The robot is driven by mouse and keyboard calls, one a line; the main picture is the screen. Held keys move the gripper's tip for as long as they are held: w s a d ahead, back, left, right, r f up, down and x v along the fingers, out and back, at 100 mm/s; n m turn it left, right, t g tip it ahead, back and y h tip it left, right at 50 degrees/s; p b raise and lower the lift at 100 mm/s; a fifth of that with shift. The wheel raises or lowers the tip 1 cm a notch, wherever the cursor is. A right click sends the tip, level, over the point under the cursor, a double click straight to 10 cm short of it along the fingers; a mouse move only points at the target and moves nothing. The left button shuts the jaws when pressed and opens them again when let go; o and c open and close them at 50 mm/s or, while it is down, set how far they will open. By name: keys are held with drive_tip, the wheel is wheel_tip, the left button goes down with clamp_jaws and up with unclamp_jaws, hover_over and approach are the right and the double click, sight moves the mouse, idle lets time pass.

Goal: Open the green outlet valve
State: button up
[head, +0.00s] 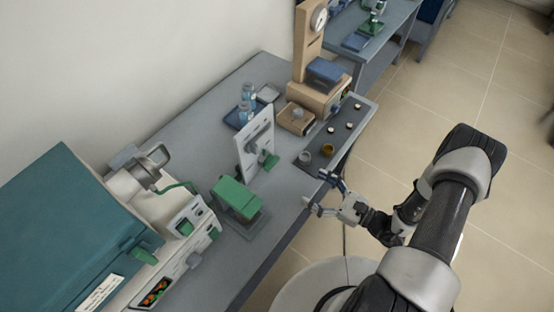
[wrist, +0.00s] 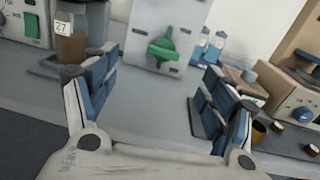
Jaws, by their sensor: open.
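The green outlet valve (head: 269,160) is a green handle on the front of an upright white panel (head: 250,148) standing on the bench. In the wrist view the green valve (wrist: 162,48) is at the upper middle, between and beyond my fingers, on the white panel (wrist: 182,18). My gripper (head: 319,190) is at the bench's front edge, to the right of and below the valve in the head view. Its blue-padded fingers are spread wide and empty, and they also show in the wrist view (wrist: 160,78). It is apart from the valve.
A green block-shaped device (head: 236,197) stands left of the panel. A teal furnace (head: 50,225) fills the bench's left end. Blue-capped bottles (head: 246,102) stand behind the panel. A tan instrument (head: 318,97) and small cups (head: 327,149) are to the right.

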wheel_tip(320, 180, down, 2)
drive_tip(key=m+t, duration=0.1)
drive_tip(key=b, duration=0.3)
approach(274, 164)
drive_tip(key=shift+h, duration=0.4)
drive_tip(key=x, duration=1)
drive_tip(key=shift+a+r, duration=0.2)
drive_tip(key=shift+c, duration=0.2)
drive_tip(key=c, duration=1)
drive_tip(key=shift+c, duration=0.2)
